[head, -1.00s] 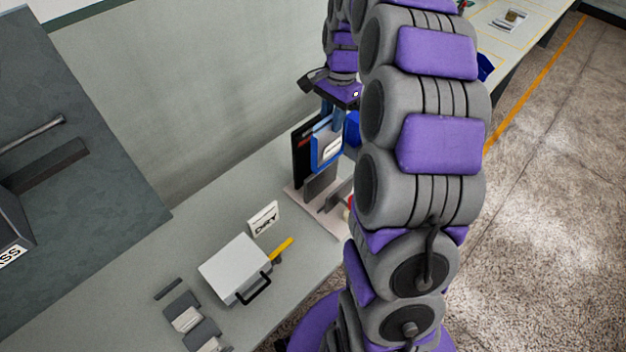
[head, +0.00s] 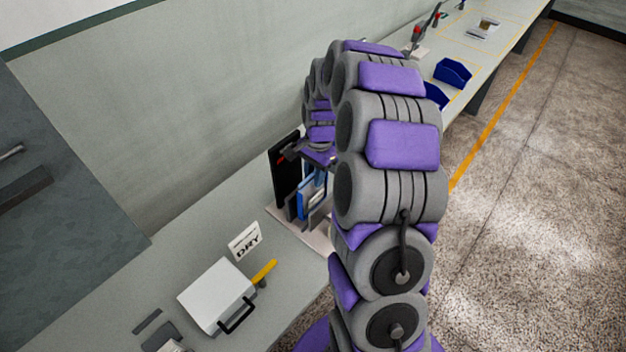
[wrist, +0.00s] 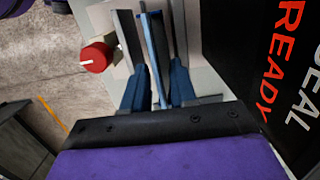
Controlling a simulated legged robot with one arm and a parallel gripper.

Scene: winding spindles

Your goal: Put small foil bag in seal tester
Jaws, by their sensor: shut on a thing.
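The seal tester stands on the bench, with a pale base (head: 312,238), upright grey plates (head: 291,208) and a black panel (head: 283,168). In the wrist view the panel (wrist: 275,60) reads "SEAL READY", and a grey plate (wrist: 128,38) stands beside the bag. My gripper (wrist: 157,80) points down over the tester, shut on the small blue foil bag (wrist: 154,42), seen edge-on. The bag appears to be between the plates; how deep it sits is unclear. In the head view the bag (head: 305,198) shows beside the plates, below my gripper (head: 317,170), partly hidden by my arm.
A red knob (wrist: 97,57) is beside the tester's plates. A "DRY" sign (head: 245,241), a white box with a black handle (head: 216,295) and a yellow object (head: 263,272) are on the near bench. Blue bins (head: 452,72) stand on the far bench.

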